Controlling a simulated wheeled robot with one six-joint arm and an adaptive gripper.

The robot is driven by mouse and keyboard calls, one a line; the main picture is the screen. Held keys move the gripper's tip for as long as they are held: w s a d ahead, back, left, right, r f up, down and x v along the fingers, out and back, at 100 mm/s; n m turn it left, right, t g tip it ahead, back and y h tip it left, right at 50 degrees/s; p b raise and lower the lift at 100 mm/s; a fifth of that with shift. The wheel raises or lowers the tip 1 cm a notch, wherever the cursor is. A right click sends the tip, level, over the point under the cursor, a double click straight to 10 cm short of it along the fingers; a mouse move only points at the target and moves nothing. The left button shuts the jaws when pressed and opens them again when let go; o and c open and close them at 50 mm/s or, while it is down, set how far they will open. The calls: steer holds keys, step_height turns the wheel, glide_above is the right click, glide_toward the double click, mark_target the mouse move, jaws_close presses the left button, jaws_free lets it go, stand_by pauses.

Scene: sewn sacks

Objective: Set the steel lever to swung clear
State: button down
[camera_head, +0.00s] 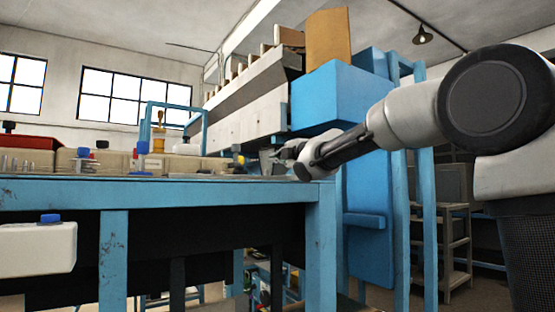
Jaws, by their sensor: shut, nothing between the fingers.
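My gripper (268,160) reaches in from the right over the right end of the blue workbench (180,191). It is shut and empty, small in the view, and points left, just above the bench top. A small dark and yellow part (240,158) lies just left of the fingertips; I cannot tell whether they touch. I cannot make out the steel lever for certain, nor its position. It may be hidden by my gripper or too small to tell.
Tan sacks (115,161), a red box (30,142) and a yellow object (158,133) stand on the bench. A white container with a blue cap (38,248) is at the lower left. A large blue machine (345,100) stands behind my arm. A shelf rack (446,240) is at the right.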

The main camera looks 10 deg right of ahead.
steer(key=r, duration=0.2)
steer(key=shift+s+a+r, duration=0.25)
steer(key=shift+a+r, duration=0.05)
steer(key=shift+r, duration=0.05)
steer(key=m+h, duration=0.1)
steer(key=r+m+h, duration=0.1)
steer(key=m, duration=0.1)
steer(key=shift+d+r, duration=0.2)
steer(key=shift+d, duration=0.05)
steer(key=shift+d+m, duration=0.2)
steer(key=shift+m, duration=1.2)
